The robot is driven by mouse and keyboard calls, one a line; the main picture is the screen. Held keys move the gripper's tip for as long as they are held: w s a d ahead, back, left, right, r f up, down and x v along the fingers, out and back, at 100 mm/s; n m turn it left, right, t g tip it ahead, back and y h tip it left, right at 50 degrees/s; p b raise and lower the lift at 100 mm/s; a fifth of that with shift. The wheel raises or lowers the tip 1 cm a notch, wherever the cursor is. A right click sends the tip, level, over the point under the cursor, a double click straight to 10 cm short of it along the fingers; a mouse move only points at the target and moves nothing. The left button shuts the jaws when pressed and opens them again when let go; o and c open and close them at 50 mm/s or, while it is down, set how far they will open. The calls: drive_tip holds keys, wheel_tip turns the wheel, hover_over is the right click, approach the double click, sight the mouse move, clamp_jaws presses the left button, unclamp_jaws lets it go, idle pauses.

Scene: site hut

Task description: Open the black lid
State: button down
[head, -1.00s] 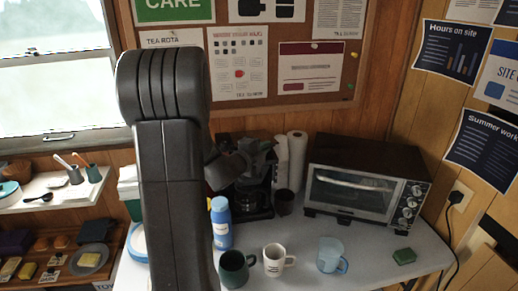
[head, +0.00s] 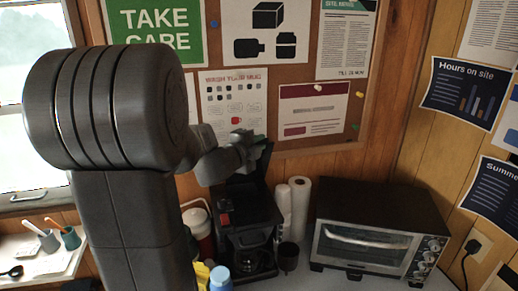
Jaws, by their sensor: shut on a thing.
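The black coffee maker (head: 262,213) stands on the table against the wall, with its glass jug (head: 248,262) low in its front. Its black lid (head: 263,164) shows as a dark panel tilted up above the machine's top. My gripper (head: 252,146) is at the upper edge of the lid and shut on it. The fingers are small in the head view, and my arm covers the area to the left of the machine.
A toaster oven (head: 365,238) stands to the right, with paper rolls (head: 299,205) and a dark cup (head: 288,256) between. A red and white jug (head: 199,230) and a blue-capped bottle (head: 220,278) are close on the left. A pinboard (head: 345,130) hangs behind.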

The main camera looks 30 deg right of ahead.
drive_tip(key=shift+n+g+y, duration=0.5)
drive_tip(key=shift+n+g, duration=0.1)
drive_tip(key=shift+n, duration=0.1)
drive_tip(key=shift+w+d+r+p, duration=0.2)
drive_tip(key=shift+w+r, duration=0.2)
drive_tip(key=shift+w, duration=0.4)
drive_tip(key=shift+w+d+r+p, duration=0.15)
drive_tip(key=shift+w+r+p, duration=0.15)
drive_tip(key=shift+w, duration=0.45)
drive_tip(key=shift+w+d+r+p, duration=0.2)
drive_tip(key=shift+w+r, duration=0.25)
drive_tip(key=shift+w, duration=0.35)
drive_tip(key=c, duration=1.6)
unclamp_jaws()
drive_tip(key=shift+w, duration=0.1)
drive_tip(key=shift+o, duration=0.2)
drive_tip(key=b+v, duration=0.1)
drive_tip(key=v, duration=1.2)
drive_tip(key=shift+s+a+r, duration=0.2)
drive_tip(key=shift+a, duration=0.1)
drive_tip(key=shift+c, duration=0.4)
